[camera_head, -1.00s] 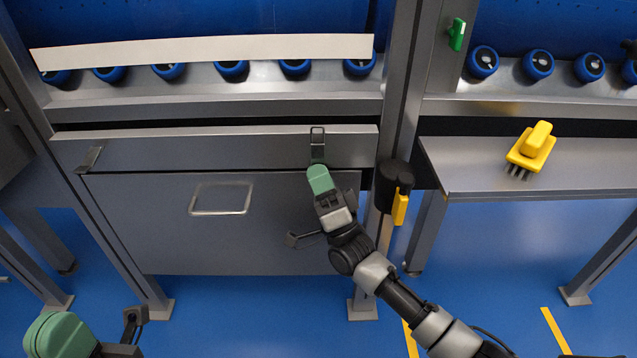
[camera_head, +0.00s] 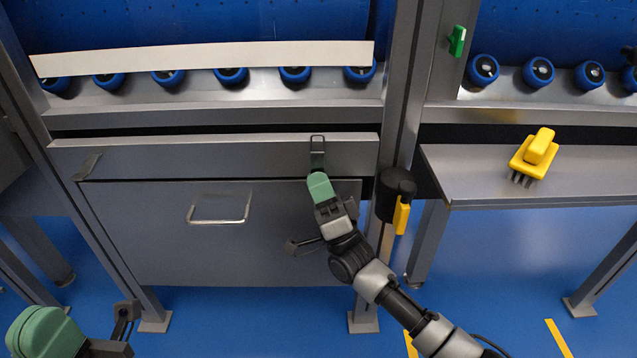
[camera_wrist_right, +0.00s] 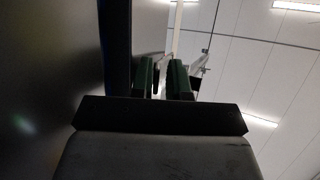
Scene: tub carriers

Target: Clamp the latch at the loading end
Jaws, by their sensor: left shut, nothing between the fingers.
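A metal latch (camera_head: 317,146) with a loop at its top sits at the right end of the grey front beam (camera_head: 210,156). A second latch (camera_head: 88,166) sits at the beam's left end. My right gripper (camera_head: 319,185) has green fingers right below the right latch, close to it; I cannot tell whether they touch. In the right wrist view its fingers (camera_wrist_right: 162,79) stand apart, with a thin grey piece showing in the gap. The fingers partly hide the latch's lower part. My left gripper (camera_head: 45,332) is shut and empty at the lower left, away from the beam.
A grey panel with a handle (camera_head: 219,209) is below the beam. A black holder with a yellow part (camera_head: 401,215) is on the post right of my right gripper. A yellow brush (camera_head: 534,154) lies on the side shelf (camera_head: 480,178). Blue rollers (camera_head: 230,76) line the rack above.

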